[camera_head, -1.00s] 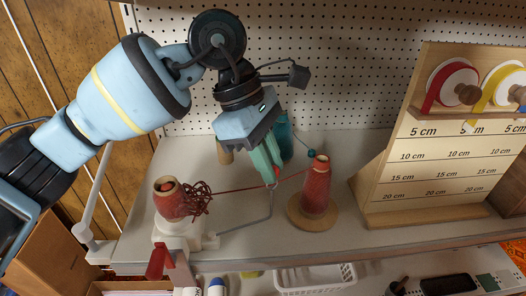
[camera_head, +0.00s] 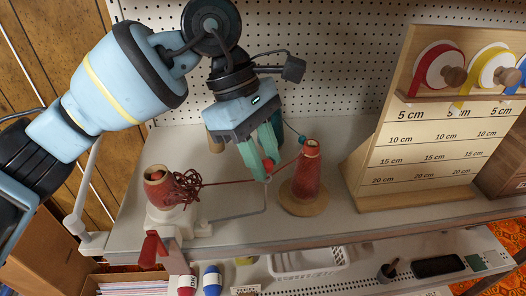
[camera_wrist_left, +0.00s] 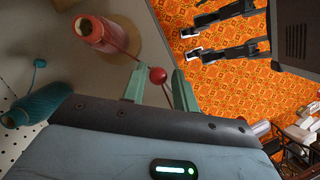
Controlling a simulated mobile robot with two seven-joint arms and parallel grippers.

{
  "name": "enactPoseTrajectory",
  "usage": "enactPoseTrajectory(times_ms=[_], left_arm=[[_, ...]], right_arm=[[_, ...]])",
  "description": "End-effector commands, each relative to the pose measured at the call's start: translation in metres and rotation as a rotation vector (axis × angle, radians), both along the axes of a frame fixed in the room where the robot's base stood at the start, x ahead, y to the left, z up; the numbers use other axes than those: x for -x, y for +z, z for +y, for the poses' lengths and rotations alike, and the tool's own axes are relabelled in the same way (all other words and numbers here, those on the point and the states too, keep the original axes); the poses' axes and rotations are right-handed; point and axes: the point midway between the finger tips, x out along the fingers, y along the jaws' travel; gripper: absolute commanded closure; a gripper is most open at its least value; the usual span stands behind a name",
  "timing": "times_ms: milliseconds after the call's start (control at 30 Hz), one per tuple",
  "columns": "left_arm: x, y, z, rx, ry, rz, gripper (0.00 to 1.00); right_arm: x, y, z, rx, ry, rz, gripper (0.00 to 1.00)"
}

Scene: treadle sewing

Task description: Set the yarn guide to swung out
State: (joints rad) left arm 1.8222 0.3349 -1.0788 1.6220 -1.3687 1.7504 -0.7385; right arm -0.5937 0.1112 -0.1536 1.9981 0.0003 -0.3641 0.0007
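The yarn guide is a thin grey wire arm (camera_head: 240,214) running right from the white winder base (camera_head: 163,218) along the shelf, then bending up toward a red ball (camera_head: 268,164). My left gripper (camera_head: 263,172) is over this upright end, fingers pointing down. In the left wrist view its green fingertips (camera_wrist_left: 160,86) stand apart on either side of the red ball (camera_wrist_left: 157,75), with gaps visible. Red yarn (camera_head: 230,183) runs from the wound red ball of yarn on the winder (camera_head: 160,188) past the guide to the red cone (camera_head: 306,178). My right gripper is not in view.
A wooden ribbon stand (camera_head: 420,150) is at the right. A teal cone (camera_wrist_left: 38,108) shows beside my left gripper in the wrist view. A white basket (camera_head: 308,262) is on the level below. A pegboard (camera_head: 340,60) closes the back.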

Motion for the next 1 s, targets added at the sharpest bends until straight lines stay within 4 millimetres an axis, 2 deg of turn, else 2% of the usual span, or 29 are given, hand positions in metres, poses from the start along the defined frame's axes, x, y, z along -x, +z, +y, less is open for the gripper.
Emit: enactPoseTrajectory(times_ms=[100,400,533,667,733,800,1000], left_arm=[[0.000,0.000,0.000,0.000,0.001,0.000,0.60],[-0.001,0.003,0.001,0.001,0.003,-0.003,0.60],[-0.004,0.014,0.005,0.001,0.005,-0.004,0.60],[-0.009,0.036,0.013,0.002,0.005,-0.003,0.60],[-0.011,0.050,0.018,0.001,0.003,-0.003,0.60],[-0.020,0.044,0.034,0.001,0.009,0.004,0.60],[-0.041,0.043,0.071,0.002,0.008,0.003,0.60]], right_arm=[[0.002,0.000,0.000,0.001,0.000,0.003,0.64],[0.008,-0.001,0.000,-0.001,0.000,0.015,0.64],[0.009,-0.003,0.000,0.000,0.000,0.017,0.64],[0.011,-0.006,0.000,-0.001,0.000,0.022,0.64],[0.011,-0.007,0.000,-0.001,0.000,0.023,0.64],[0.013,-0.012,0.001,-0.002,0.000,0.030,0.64],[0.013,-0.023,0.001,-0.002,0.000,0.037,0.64]])
